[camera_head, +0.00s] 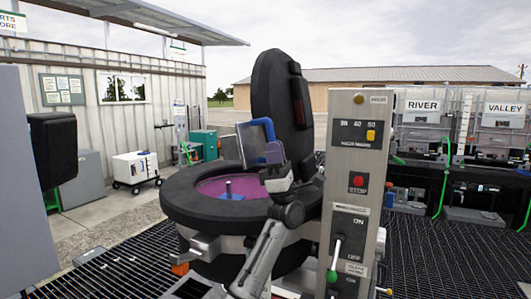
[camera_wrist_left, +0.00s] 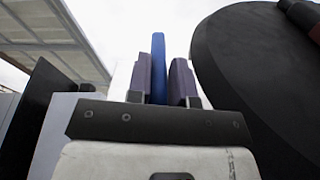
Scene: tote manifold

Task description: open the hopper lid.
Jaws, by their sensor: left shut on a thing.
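The hopper (camera_head: 180,200) is a round drum with a thick black rim and a magenta inside, with a blue knob (camera_head: 228,190) in its middle. Its black disc lid (camera_head: 268,85) stands raised, nearly upright, at the right side of the opening. My left gripper (camera_head: 272,153) is above the opening, in front of the lid. It is shut on a blue bar (camera_wrist_left: 158,65), part of a blue frame (camera_head: 246,128) around a grey panel. I cannot tell if this frame joins the lid. In the wrist view the lid (camera_wrist_left: 260,80) fills the right side. My right gripper is not in view.
A grey control column (camera_head: 350,200) with a red stop button and a green-tipped lever stands close at right. A white cart (camera_head: 136,168) stands at left. Clear tanks (camera_head: 420,125) with green hoses stand at far right.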

